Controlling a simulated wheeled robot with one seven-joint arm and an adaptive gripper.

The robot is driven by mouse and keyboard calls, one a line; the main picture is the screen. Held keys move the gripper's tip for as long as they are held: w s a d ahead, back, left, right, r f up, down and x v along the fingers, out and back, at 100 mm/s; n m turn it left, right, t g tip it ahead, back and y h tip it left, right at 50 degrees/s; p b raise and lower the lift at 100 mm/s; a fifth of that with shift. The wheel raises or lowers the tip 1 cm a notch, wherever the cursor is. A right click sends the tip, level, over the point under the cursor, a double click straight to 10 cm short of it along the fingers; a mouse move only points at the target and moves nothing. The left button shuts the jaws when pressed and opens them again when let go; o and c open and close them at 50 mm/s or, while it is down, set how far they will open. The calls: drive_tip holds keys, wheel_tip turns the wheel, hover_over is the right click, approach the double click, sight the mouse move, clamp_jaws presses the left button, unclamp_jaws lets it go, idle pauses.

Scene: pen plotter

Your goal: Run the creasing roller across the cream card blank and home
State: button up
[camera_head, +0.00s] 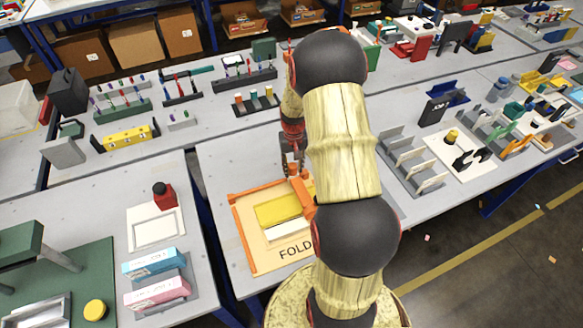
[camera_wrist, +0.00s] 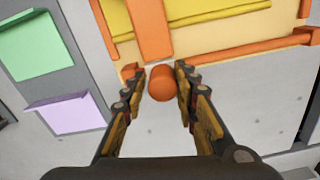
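The creasing roller shows as an orange bar (camera_head: 303,199) at the right side of the fold board (camera_head: 262,256), partly hidden by my arm. In the wrist view its bar (camera_wrist: 150,28) ends in a round orange handle (camera_wrist: 162,84). A pale cream card (camera_head: 288,231) lies on the board, in front of a yellow plate (camera_head: 278,210). My arm hides the right part of the card and board.
Orange rails (camera_head: 240,237) edge the board. To the right are grey dividers (camera_head: 412,160). Bare grey table lies behind the board.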

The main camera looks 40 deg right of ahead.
drive_tip(key=o, duration=0.4)
drive_tip(key=shift+d, duration=0.15)
wheel_tip(320, 180, up, 12)
idle(0.5)
